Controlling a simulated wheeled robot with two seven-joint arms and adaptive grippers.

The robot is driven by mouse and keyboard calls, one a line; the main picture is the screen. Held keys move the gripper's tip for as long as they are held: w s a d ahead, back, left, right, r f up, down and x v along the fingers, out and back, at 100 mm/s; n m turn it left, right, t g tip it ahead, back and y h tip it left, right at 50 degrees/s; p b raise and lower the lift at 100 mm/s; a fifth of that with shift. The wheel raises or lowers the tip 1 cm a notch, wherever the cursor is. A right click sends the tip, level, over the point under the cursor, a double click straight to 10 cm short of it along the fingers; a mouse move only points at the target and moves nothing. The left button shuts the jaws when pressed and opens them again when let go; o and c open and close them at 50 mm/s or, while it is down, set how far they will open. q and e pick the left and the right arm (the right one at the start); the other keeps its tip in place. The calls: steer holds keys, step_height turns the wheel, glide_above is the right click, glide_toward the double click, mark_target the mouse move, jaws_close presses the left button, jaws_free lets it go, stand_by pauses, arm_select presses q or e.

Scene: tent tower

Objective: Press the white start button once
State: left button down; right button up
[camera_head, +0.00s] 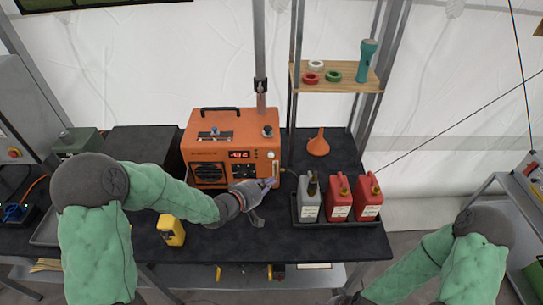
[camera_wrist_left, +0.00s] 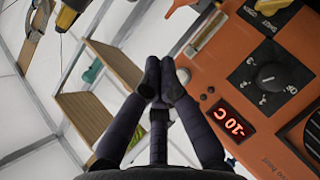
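The orange machine (camera_head: 235,143) stands on the black table, with a red lit display (camera_head: 239,155) and dials on its front. In the left wrist view its front panel (camera_wrist_left: 235,70) fills the right side, and the display (camera_wrist_left: 232,121) reads about -10 C. My left gripper (camera_head: 270,184) is at the lower right of the machine's front, close to the panel. Its fingertips (camera_wrist_left: 161,70) are together, with nothing seen between them; contact with the panel cannot be told. My right gripper is outside the view.
A black tray (camera_head: 338,222) right of the gripper holds a grey and two red canisters (camera_head: 340,198). An orange funnel (camera_head: 318,144) stands behind them. A yellow item (camera_head: 171,229) is on the table front. A wooden shelf (camera_head: 340,84) holds tape rolls and a teal flashlight (camera_head: 366,60).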

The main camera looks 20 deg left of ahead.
mark_target(271, 155)
arm_select(q)
steer(key=w+a, duration=0.2)
steer(key=w, duration=0.6)
steer(key=shift+a+p, duration=0.2)
steer(key=shift+p, duration=0.2)
steer(key=shift+w, duration=0.15)
stand_by(1.1)
steer(key=shift+w+a+p, duration=0.1)
steer(key=shift+w+p, duration=0.15)
steer(key=shift+p, duration=0.05)
steer(key=shift+w+a, duration=0.15)
steer(key=shift+w, duration=0.25)
stand_by(0.7)
steer(key=shift+s, duration=0.15)
steer(key=shift+s+d, duration=0.25)
steer(key=shift+s, duration=0.4)
